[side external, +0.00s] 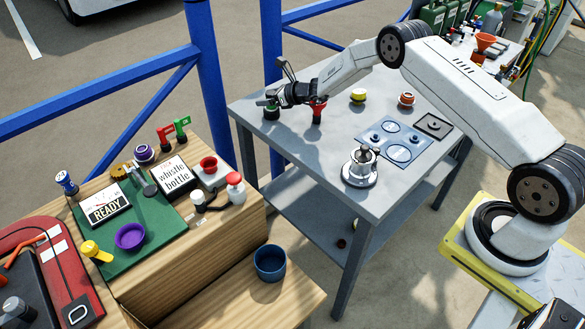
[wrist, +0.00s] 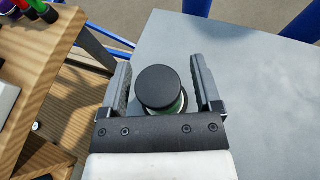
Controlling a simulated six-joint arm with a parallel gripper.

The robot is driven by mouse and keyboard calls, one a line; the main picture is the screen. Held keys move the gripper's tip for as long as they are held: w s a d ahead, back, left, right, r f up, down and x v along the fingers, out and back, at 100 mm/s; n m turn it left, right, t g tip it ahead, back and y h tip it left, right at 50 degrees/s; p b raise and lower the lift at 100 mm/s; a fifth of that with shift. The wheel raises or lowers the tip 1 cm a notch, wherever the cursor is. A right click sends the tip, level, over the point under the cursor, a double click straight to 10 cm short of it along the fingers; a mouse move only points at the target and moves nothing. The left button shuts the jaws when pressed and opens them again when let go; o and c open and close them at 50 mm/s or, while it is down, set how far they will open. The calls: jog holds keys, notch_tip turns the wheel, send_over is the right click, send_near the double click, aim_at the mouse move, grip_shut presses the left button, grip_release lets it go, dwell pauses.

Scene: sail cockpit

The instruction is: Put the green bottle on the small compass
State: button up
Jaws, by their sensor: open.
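The green bottle (side external: 272,114) stands near the far left corner of the grey table. In the wrist view its round black cap (wrist: 161,87) hides most of the green body. My gripper (side external: 270,103) is open above and around it; in the wrist view the fingers (wrist: 159,68) stand on either side of the cap with a gap at each side. I cannot tell for sure which thing is the small compass. A dark square plate with a ring (side external: 433,125) lies at the table's right, beside a blue panel with round dials (side external: 394,142).
A red-topped item (side external: 318,111) stands close to the right of the bottle. A yellow item (side external: 358,96), an orange item (side external: 406,99) and a silver round-based fitting (side external: 360,168) stand on the table (side external: 300,150). The wooden bench at left is cluttered.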

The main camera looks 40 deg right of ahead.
jog(key=shift+v, duration=1.35)
jog(key=shift+w+r, duration=0.1)
jog(key=shift+r, duration=3.35)
